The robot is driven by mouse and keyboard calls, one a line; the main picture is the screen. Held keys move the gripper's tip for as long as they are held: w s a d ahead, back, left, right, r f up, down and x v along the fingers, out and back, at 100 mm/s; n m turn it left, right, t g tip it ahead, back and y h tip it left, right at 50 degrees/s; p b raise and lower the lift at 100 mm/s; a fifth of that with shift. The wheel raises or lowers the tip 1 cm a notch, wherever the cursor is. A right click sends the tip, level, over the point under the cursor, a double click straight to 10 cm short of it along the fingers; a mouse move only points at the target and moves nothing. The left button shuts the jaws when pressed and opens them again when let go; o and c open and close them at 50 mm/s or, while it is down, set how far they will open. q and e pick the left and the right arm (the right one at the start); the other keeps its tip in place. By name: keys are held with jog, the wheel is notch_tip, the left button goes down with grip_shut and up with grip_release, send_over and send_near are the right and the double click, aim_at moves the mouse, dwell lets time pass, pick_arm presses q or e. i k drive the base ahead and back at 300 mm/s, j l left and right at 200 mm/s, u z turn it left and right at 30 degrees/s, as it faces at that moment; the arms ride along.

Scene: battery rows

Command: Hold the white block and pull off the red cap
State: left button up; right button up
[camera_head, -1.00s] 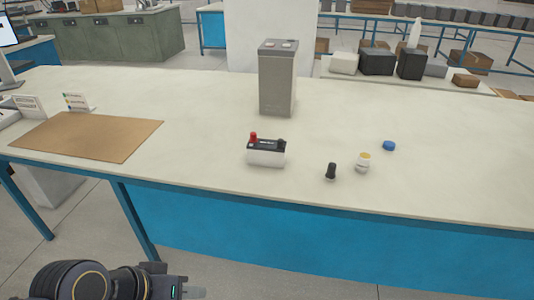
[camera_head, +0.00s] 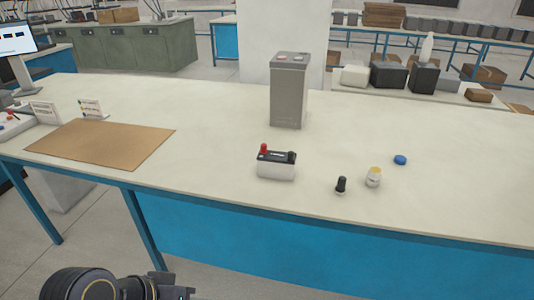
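The white block (camera_head: 276,171) stands upright near the front middle of the table in the head view. It has a black top. The red cap (camera_head: 264,148) sits on the left end of that top, and a dark cap (camera_head: 292,156) sits on the right end. My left gripper (camera_head: 186,293) shows at the bottom left, below and in front of the table edge, well apart from the block. Its fingers are partly cut off by the frame, so I cannot tell whether it is open. My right gripper is out of view.
A tall grey box (camera_head: 289,92) stands behind the block. A small black piece (camera_head: 341,185), a white-and-yellow piece (camera_head: 374,177) and a blue disc (camera_head: 400,160) lie to the right. A brown mat (camera_head: 101,144) lies at left. The table between mat and block is clear.

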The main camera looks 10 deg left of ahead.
aim_at(263, 146)
jog(key=i+j+z, duration=0.1)
jog(key=i+j, duration=1.35)
jog(key=j+z, duration=0.05)
jog(key=j, duration=0.05)
